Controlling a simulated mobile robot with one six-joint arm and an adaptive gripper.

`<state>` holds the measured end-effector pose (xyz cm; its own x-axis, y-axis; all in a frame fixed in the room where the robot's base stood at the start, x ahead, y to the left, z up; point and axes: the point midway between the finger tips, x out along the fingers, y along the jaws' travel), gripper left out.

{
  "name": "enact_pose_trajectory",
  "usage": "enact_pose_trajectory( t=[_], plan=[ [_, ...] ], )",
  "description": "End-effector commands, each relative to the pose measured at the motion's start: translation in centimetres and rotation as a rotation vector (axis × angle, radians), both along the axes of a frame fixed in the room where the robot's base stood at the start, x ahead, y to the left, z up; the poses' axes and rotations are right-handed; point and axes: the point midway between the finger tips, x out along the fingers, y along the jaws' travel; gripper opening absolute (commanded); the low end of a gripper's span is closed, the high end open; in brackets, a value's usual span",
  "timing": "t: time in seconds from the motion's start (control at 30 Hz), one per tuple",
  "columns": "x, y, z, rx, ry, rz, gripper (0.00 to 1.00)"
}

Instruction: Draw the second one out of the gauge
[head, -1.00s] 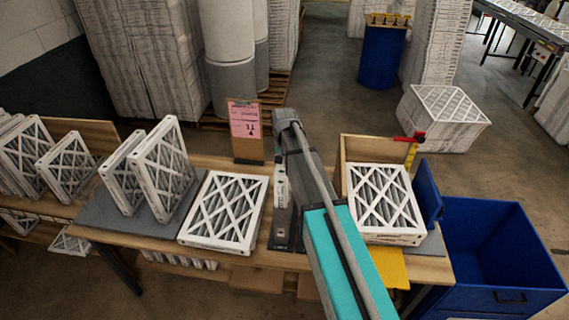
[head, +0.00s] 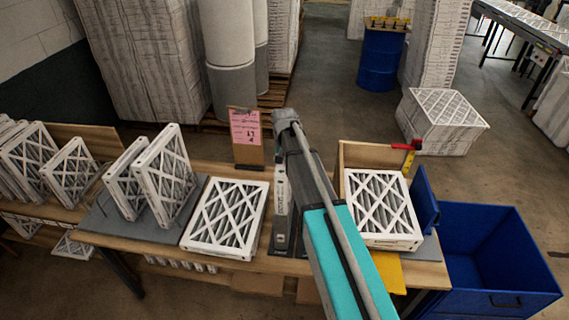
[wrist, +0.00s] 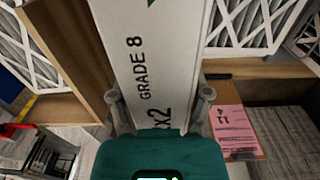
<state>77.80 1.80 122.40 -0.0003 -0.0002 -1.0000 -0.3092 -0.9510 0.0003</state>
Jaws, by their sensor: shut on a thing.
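The gauge (head: 370,153) appears to be the wooden open box at the table's right end, with a red and yellow marker at its back right corner. A white latticed filter (head: 382,203) lies flat in it; I cannot tell how many lie below. In the wrist view my gripper (wrist: 160,103) is shut on a white filter (wrist: 150,50), its printed edge reading "GRADE 8" and "x2". It is held beside the gauge (wrist: 75,55), between it and another flat filter (wrist: 255,20). In the head view my arm hides most of the gripper and held filter.
Flat filter (head: 226,214) lies left of my arm. Two filters (head: 165,175) stand tilted on a grey mat (head: 112,222). A pink card (head: 245,127) stands behind. A blue flap (head: 425,200) and blue bin (head: 490,260) are at the right.

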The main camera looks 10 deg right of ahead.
Motion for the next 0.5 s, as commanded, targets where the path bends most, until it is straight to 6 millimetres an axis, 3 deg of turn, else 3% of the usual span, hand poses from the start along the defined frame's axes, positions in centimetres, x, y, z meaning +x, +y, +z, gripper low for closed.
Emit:
enact_pose_trajectory(
  t=[0.5],
  plan=[
    [0.0,0.0,1.6,0.0,0.0,0.0,0.06]
  ],
)
